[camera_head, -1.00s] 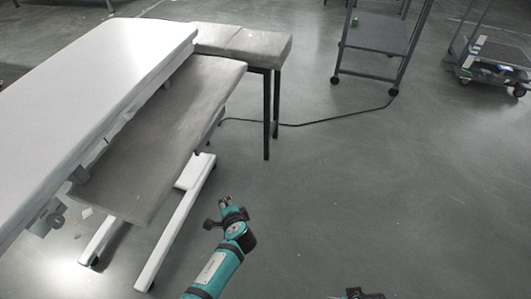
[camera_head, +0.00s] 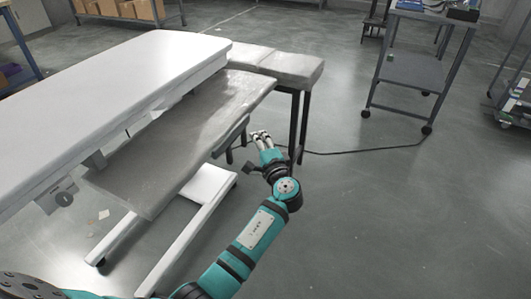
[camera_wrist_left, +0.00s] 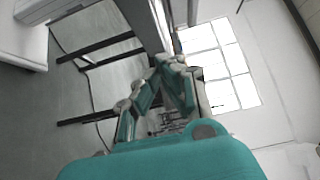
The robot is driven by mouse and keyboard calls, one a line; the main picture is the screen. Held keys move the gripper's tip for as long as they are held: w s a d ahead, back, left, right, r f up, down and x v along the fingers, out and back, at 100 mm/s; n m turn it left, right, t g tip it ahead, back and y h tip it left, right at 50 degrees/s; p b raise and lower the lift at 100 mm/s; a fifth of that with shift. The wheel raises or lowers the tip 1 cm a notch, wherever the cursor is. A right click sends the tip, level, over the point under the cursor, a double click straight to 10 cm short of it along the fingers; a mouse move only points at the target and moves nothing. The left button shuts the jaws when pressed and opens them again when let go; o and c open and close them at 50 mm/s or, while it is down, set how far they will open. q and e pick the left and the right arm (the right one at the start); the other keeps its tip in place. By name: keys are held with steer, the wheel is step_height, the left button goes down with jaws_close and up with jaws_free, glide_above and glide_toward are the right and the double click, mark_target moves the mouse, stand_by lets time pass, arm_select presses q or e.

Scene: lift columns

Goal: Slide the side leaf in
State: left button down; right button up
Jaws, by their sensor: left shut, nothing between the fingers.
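The side leaf (camera_head: 190,132) is a grey panel that sticks out along the right side of a white-topped table (camera_head: 120,85), a little below its top. My left gripper (camera_head: 261,137) is shut and empty. In the head view it shows just right of the leaf's outer edge, near its far half. In the left wrist view the fingers (camera_wrist_left: 172,68) are together, close to the edge of a panel above them. I cannot tell whether they touch the leaf. My right gripper is not in view.
A grey bench (camera_head: 290,68) with dark legs stands at the table's far end. A cable (camera_head: 345,152) runs over the floor to a wheeled grey cart (camera_head: 412,72). The table's white base (camera_head: 190,225) reaches out under the leaf.

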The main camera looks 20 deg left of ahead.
mark_target(197, 120)
arm_select(q)
steer(key=a, duration=0.4)
steer(key=shift+w, duration=0.2)
steer(key=shift+a, duration=0.1)
steer(key=a, duration=0.5)
steer(key=w+a, duration=0.1)
steer(key=a, duration=1.1)
steer(key=shift+w+a+b, duration=0.2)
steer(key=shift+a+b, duration=0.05)
steer(key=shift+b, duration=0.1)
steer(key=shift+a, duration=0.1)
